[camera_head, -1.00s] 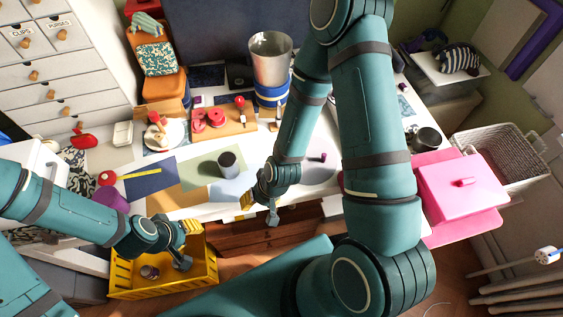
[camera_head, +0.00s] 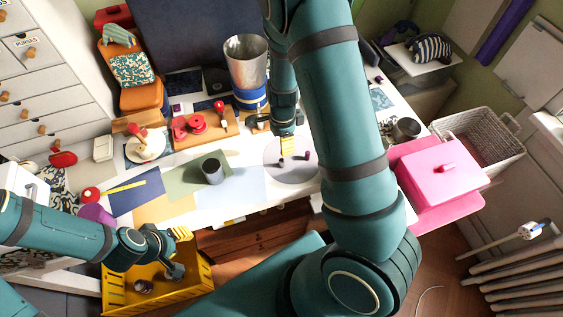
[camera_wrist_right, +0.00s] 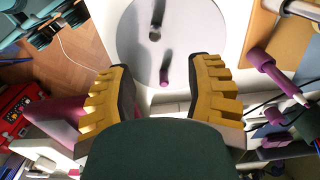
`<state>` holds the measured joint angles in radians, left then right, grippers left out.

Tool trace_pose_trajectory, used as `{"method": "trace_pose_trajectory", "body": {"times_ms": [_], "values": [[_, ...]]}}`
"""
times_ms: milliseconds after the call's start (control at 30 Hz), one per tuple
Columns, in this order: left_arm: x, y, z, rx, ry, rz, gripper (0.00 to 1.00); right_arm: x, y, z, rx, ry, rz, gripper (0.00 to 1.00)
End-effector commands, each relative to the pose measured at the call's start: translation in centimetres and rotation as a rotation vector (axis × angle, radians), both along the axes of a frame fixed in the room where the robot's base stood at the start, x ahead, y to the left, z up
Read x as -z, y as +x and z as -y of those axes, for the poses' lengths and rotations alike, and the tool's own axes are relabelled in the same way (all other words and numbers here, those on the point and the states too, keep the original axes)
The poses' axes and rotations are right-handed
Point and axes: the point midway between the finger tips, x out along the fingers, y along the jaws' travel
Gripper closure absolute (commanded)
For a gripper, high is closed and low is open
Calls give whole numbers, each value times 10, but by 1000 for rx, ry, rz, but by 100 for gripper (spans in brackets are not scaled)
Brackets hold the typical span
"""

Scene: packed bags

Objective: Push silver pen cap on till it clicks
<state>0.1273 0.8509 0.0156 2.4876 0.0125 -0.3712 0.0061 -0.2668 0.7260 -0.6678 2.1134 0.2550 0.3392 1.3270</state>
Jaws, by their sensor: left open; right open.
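A short silver cylinder (camera_wrist_right: 155,33), perhaps the silver pen cap, stands on a round grey disc (camera_wrist_right: 197,45) in the right wrist view. A small purple piece (camera_wrist_right: 164,76) is near the disc's edge. In the head view the disc (camera_head: 280,176) carries a small dark piece and a purple one (camera_head: 307,155). I cannot make out a pen. My right gripper (camera_wrist_right: 161,72) is open and empty, its yellow fingers either side of the purple piece in the picture, apart from it. My left gripper (camera_head: 178,252) is open and empty above the yellow crate's rim.
A yellow crate (camera_head: 206,273) holding a small round item stands below the table edge. A dark cup (camera_head: 212,170) stands left of the disc. A tall metal bucket (camera_head: 247,60) is behind. A pink box (camera_head: 440,172) and white basket (camera_head: 485,140) are at the right.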

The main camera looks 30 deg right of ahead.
Motion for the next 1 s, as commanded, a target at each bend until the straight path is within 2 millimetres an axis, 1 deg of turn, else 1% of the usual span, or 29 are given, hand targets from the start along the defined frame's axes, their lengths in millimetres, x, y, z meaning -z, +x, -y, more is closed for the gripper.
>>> {"method": "trace_pose_trajectory", "body": {"times_ms": [33,100,233,333,567,667,833,900,1000], "values": [[6,-1,0,2,0,-2,59,15,-1,0,1,1,-4,48],[9,-2,0,4,-2,-6,59,29,-1,0,0,0,-4,48],[14,-4,1,7,-2,-10,59,50,-1,0,-1,1,-3,48],[16,-5,1,9,-2,-12,59,59,-1,-1,-3,0,-1,48],[18,-6,1,11,-3,-14,59,69,-2,-2,-4,0,-1,48],[21,-7,1,12,-3,-15,59,81,-4,-4,-4,1,-2,48],[28,-9,2,15,-4,-21,59,106,-6,-6,-3,1,-3,48],[29,-10,2,17,-5,-21,59,113,-6,-6,-3,0,-1,48],[29,-10,2,17,-5,-22,59,116,-5,-7,-4,1,0,48]]}}
